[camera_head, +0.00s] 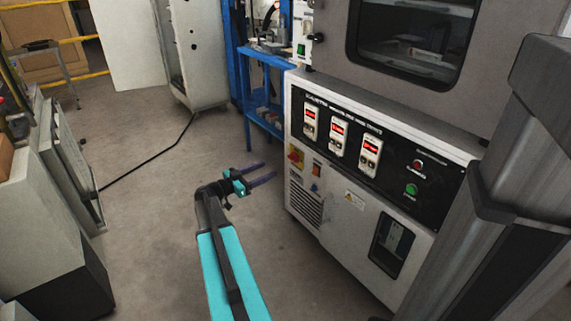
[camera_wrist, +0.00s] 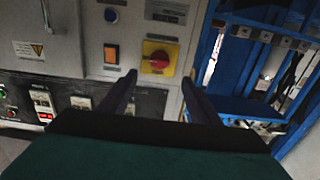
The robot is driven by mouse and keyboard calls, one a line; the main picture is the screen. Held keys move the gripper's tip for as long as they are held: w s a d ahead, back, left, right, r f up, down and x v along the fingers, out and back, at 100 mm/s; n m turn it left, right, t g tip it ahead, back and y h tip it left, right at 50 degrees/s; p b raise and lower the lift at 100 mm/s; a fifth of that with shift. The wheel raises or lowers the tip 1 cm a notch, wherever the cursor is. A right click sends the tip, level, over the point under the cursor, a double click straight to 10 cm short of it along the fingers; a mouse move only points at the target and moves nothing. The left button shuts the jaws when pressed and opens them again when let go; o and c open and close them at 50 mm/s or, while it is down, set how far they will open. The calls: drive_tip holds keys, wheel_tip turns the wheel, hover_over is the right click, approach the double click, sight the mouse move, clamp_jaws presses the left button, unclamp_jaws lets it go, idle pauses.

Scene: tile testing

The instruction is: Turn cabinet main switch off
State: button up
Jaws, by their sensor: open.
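The main switch (camera_head: 296,157) is a red rotary knob on a yellow plate, on the left of the cabinet (camera_head: 347,232) front below the black control panel. In the wrist view the main switch (camera_wrist: 158,59) shows between and beyond the two fingers, with the picture turned over. My gripper (camera_head: 266,174) is left of the cabinet front, pointing toward it. In the wrist view my gripper (camera_wrist: 160,80) is open, with nothing between its fingers, and looks apart from the knob. The exact gap is hard to judge.
An orange switch (camera_wrist: 111,54) sits beside the main switch. The black panel (camera_head: 398,167) carries displays and red and green buttons. A blue rack (camera_head: 264,118) stands left of the cabinet. A black cable (camera_head: 150,157) crosses the floor, which is otherwise mostly clear around my arm.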

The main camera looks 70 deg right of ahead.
sight(293, 158)
drive_tip(key=b+x, duration=0.2)
drive_tip(key=x, duration=0.9)
drive_tip(key=shift+b, duration=0.4)
